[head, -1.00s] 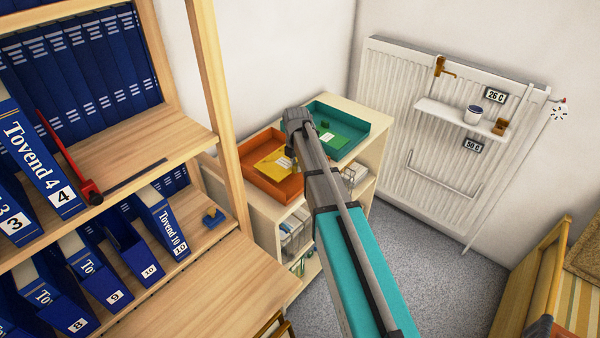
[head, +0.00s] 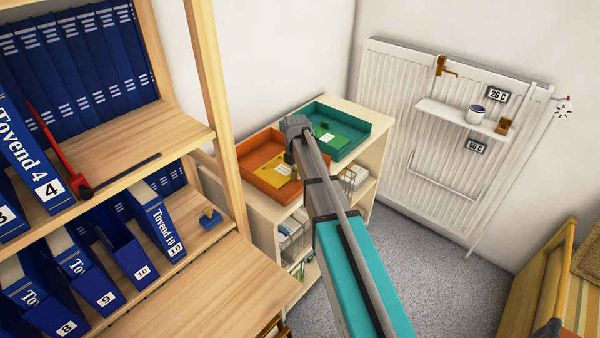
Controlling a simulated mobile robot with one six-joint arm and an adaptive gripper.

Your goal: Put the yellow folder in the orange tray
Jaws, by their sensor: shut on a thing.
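The yellow folder (head: 281,168) lies over the orange tray (head: 262,176), within its rim as seen from here. I cannot tell whether it rests on the tray floor or hangs just above it. My gripper (head: 292,157) points down at the folder's right part and is shut on it. The fingertips are small and partly hidden by my wrist. My arm crosses the view from the lower right and covers the tray's right side.
A teal tray (head: 349,129) with a green item (head: 331,137) stands right behind the orange one, on a pale cabinet (head: 366,165). A wooden shelf (head: 165,140) with blue binders rises at left. A white radiator (head: 400,85) is on the wall at right.

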